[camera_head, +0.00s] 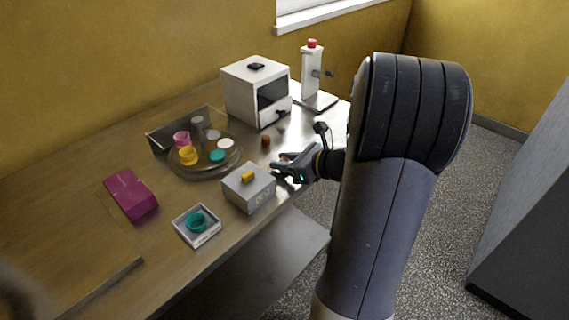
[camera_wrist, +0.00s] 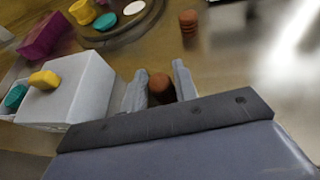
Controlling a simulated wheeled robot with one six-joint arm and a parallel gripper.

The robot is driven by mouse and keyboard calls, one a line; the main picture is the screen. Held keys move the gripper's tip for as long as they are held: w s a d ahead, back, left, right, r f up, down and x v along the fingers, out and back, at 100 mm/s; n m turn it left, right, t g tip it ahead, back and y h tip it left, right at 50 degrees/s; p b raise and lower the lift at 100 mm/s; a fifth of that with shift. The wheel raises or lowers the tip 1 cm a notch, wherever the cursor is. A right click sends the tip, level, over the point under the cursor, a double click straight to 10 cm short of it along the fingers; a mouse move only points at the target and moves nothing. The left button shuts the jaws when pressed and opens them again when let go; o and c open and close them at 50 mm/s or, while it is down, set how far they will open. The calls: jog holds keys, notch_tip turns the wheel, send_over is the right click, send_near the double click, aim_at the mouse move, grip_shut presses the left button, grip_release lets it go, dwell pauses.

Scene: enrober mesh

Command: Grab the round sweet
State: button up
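A round brown sweet (camera_wrist: 161,87) shows between the two fingers of my gripper (camera_wrist: 158,82) in the wrist view. It nearly fills the gap, and its lower part is hidden behind the gripper body. I cannot tell whether both fingers press on it. In the head view my gripper (camera_head: 278,167) is over the table's front edge, just right of the grey box with a yellow knob; the sweet between the fingers cannot be made out there. A second, ribbed brown piece (camera_wrist: 189,22) stands apart on the table beyond the fingers, also in the head view (camera_head: 266,140).
The grey box (camera_head: 249,190) is close to the left of my gripper. A round tray (camera_head: 205,172) with coloured pieces lies behind it. A white machine (camera_head: 258,92) and a white stand (camera_head: 312,75) are at the back. A magenta box (camera_head: 131,194) and small tray (camera_head: 197,239) are left.

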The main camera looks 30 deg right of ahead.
jog(key=c, duration=0.4)
